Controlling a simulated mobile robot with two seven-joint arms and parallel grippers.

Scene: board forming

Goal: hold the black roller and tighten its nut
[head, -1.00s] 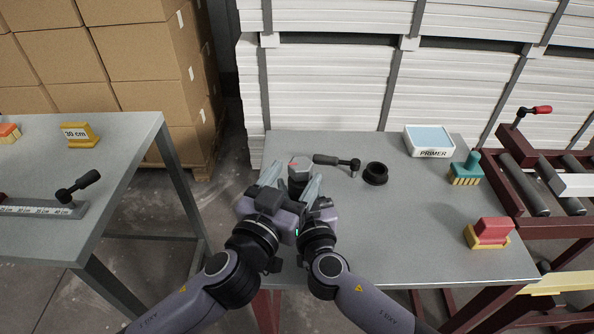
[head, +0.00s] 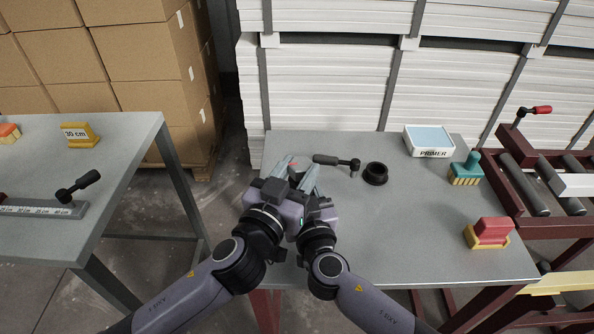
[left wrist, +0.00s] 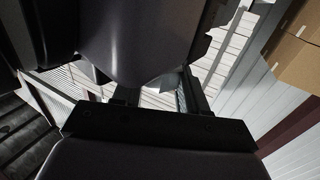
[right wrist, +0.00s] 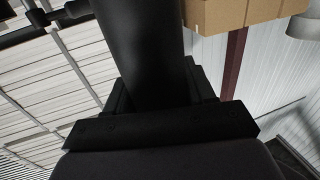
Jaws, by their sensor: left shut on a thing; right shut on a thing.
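The black roller (right wrist: 140,50) runs between my right gripper's fingers in the right wrist view. My right gripper (head: 309,178) is shut on it above the table's left part. My left gripper (head: 287,166) is close against the right one, at the roller's upper end. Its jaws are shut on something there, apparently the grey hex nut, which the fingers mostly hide. In the left wrist view, large dark and grey shapes cover the grip, so how the jaws sit on the nut cannot be told.
On the grey table (head: 420,235) lie a black-handled tool (head: 337,161) and a black ring (head: 376,173). A primer tray (head: 429,141), a teal brush (head: 465,169) and a red-and-yellow block (head: 488,234) stand to the right. The table's front middle is clear.

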